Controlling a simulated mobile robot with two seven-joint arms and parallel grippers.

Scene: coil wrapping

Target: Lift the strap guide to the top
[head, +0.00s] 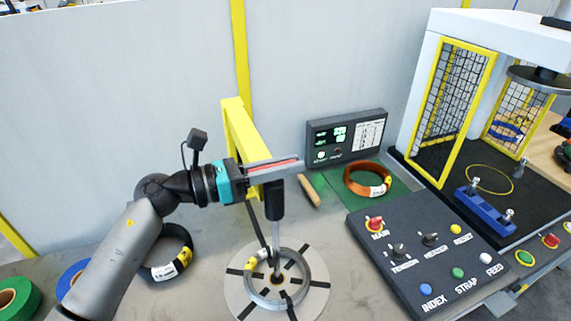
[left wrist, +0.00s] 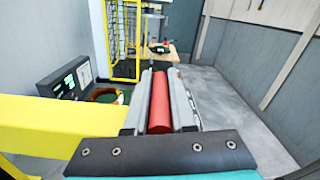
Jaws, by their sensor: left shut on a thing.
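My left gripper (head: 292,164) reaches in from the left beside the yellow upright arm (head: 240,135). It is shut on a red cylindrical grip, which I take to be the strap guide's handle; the red grip (left wrist: 160,100) lies lengthwise between the grey fingers in the left wrist view. Below the fingers hangs a black block (head: 275,203) with a thin metal rod (head: 276,234) running down toward a grey coil (head: 303,285). The coil lies on a round pale turntable (head: 238,290) with dark radial marks. How the grip joins the block is hidden. My right gripper is not in view.
A control panel (head: 405,222) with knobs and buttons stands at right. A copper coil (head: 360,172) lies on a green mat (head: 330,197) before a display box (head: 347,138). A caged press (head: 440,105) stands at far right. A black coil (head: 178,263) and tape rolls (head: 20,292) lie at left.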

